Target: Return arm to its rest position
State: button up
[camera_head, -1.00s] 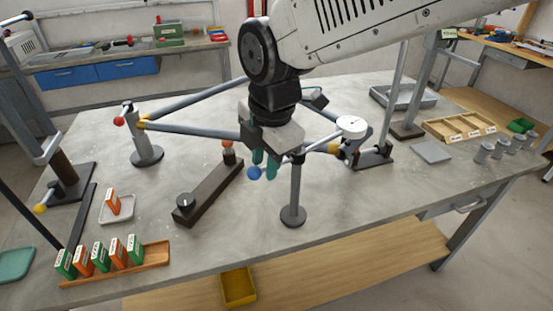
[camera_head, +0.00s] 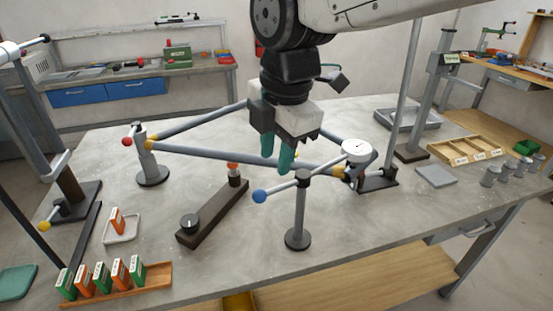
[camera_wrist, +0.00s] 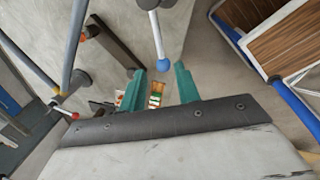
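My gripper (camera_head: 278,160) hangs in the air above the table (camera_head: 225,262), over the triangular tube frame (camera_head: 235,152). Its teal fingers also show in the wrist view (camera_wrist: 158,86), apart with nothing between them. In the head view the fingertips overlap the frame's front tube in the picture; I cannot tell the gap. A post with a blue-ended lever (camera_head: 259,196) stands below and in front of the gripper.
A dark bar with a knob (camera_head: 215,213) lies left of the post. A wooden rack of orange and green blocks (camera_head: 155,276) is at front left. A wooden compartment tray (camera_head: 465,137) and several grey cylinders (camera_head: 490,176) are at right. A tall column (camera_head: 428,90) stands behind.

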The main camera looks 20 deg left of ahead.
jog(key=s+d+f+m, duration=0.1)
jog(key=s+d+m, duration=0.3)
jog(key=d+m, duration=0.5)
jog(key=s+d+f+m+h, duration=0.1)
jog(key=s+d+m, duration=0.3)
jog(key=d+m, duration=0.6)
jog(key=s+d+f+m, duration=0.2)
jog(key=d+m, duration=0.7)
jog(key=d, duration=1)
jog(key=shift+s+f+m+h, duration=0.3)
jog(key=shift+s+f, duration=0.05)
jog(key=shift+s, duration=0.65)
